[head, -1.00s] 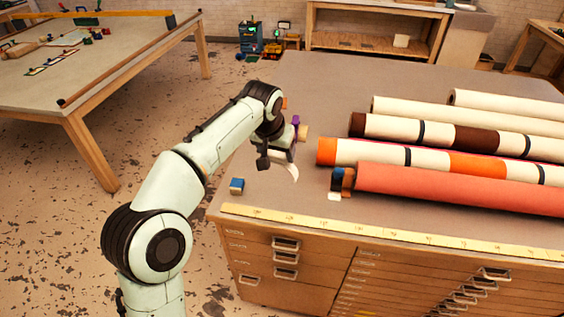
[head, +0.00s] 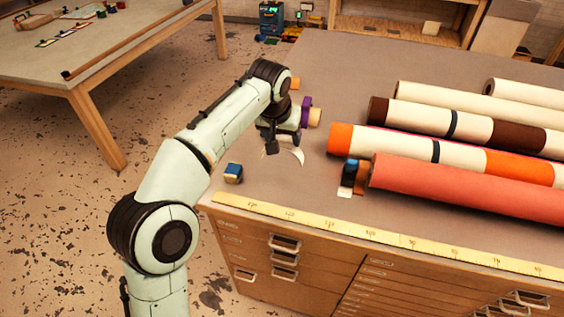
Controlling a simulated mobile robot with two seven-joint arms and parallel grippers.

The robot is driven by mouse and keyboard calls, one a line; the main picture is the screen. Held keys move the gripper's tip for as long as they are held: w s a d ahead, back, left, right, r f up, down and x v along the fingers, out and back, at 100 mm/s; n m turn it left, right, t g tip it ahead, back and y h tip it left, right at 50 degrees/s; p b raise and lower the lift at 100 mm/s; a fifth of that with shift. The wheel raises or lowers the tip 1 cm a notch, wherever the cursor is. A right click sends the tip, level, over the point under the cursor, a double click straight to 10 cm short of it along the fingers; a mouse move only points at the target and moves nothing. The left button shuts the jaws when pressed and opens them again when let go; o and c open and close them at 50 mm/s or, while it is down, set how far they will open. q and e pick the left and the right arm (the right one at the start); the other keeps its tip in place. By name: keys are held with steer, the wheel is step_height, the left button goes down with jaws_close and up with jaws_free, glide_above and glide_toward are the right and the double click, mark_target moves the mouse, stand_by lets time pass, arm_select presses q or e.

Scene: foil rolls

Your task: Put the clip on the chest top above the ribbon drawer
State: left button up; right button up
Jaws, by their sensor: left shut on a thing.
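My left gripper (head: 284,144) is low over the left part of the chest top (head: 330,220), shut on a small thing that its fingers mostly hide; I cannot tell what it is. A purple and tan piece (head: 305,112) shows just behind the gripper, and a curved cream strip (head: 298,157) shows beside its fingers. A small blue block-like piece (head: 233,173) stands near the chest's front left corner. Small drawers (head: 284,258) are in the chest's front on the left; their labels are too small to read. I cannot tell which piece is the clip. My right gripper is not in view.
Several long rolls, the nearest a coral one (head: 470,192), lie across the chest's right side. A blue and orange piece (head: 350,173) stands by that roll's end. A yellow ruler (head: 385,235) lies along the front edge. An orange piece (head: 294,83) is behind my arm.

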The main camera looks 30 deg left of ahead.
arm_select(q)
steer(key=shift+f+b, duration=0.8)
steer(key=shift+f, duration=2.5)
steer(key=shift+f, duration=0.15)
steer(key=o, duration=1.5)
steer(key=shift+c, duration=0.2)
steer(key=shift+r, duration=0.3)
steer(key=p+v, duration=0.2)
steer(key=v, duration=0.9)
steer(key=shift+r, duration=0.35)
